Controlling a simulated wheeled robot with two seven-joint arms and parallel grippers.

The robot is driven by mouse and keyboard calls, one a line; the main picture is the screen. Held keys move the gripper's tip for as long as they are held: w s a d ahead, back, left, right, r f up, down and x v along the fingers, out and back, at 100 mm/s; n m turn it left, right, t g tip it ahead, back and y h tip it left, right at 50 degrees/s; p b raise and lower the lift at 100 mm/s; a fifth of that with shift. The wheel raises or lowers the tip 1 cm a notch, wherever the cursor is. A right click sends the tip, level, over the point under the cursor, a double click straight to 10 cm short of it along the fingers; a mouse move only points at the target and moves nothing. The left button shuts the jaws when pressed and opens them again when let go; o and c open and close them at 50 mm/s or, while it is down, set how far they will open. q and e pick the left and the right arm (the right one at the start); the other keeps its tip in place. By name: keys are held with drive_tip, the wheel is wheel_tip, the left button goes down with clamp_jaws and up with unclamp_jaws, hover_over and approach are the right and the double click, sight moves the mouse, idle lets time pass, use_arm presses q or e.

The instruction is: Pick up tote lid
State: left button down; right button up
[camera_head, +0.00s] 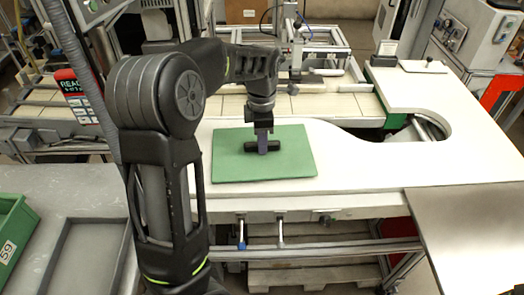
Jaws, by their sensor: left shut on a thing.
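The tote lid (293,163) is a flat green rectangle with a dark bar-shaped handle across its middle. It lies level at the front left part of the white table; I cannot tell whether it touches the surface or is slightly raised. My left gripper (262,146) points straight down over the lid's middle and is shut on the handle, hiding part of it. My right gripper is not in view.
The white table (365,170) is clear to the right of the lid and has a curved cutout farther right. A metal fixture (298,48) stands behind. A green bin (14,232) and a grey tray (68,262) are at the lower left.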

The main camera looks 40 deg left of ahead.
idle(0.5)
use_arm(q)
wheel_tip(320, 180, up, 10)
drive_tip(key=b, duration=0.1)
idle(0.4)
idle(0.5)
